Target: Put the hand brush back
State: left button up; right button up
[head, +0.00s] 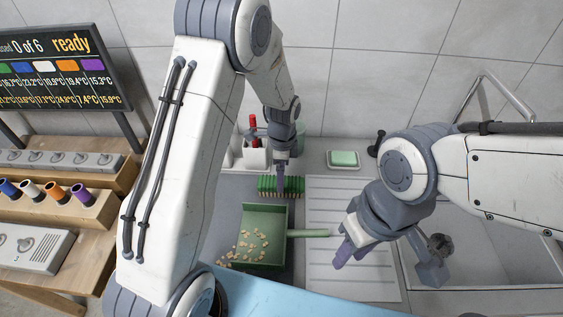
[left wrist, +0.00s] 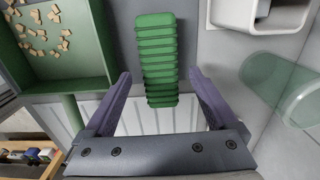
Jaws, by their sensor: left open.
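The hand brush, as far as I can tell, is a green ridged block (head: 267,187) on the grey counter behind the dustpan. In the left wrist view the green ridged block (left wrist: 157,55) lies lengthwise, its near end between my spread fingers. My left gripper (head: 281,180) points down at it from above; it is open and empty, with a gap on each side in the left wrist view (left wrist: 160,100). A green dustpan (head: 246,218) with crumbs (head: 250,242) lies in front, handle to the right. My right gripper (head: 346,254) hangs over the ribbed drainboard; its opening is unclear.
A white holder (head: 257,157) with a red-topped bottle (head: 253,124) stands behind. A translucent green cup (left wrist: 290,88) is right of the block in the left wrist view. A soap dish (head: 343,159) sits at the back; the white drainboard (head: 325,200) is mostly clear.

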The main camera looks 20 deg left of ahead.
pick_arm(q)
notch_tip(320, 180, up, 7)
jog(key=b, duration=0.1)
jog(key=s+d+r+n, duration=0.3)
jog(key=s+d+r, duration=0.35)
jog(key=s, duration=0.35)
jog(key=s+d+r+n, duration=0.1)
jog(key=s+n, duration=0.1)
jog(key=s, duration=0.6)
jog(key=s+d+n+h, duration=0.1)
jog(key=s+n, duration=0.2)
jog(key=s, duration=0.5)
jog(key=shift+s+d+r+n, duration=0.25)
jog(key=shift+s+r+n, duration=0.05)
jog(key=shift+s+r, duration=0.1)
jog(key=shift+w, duration=0.1)
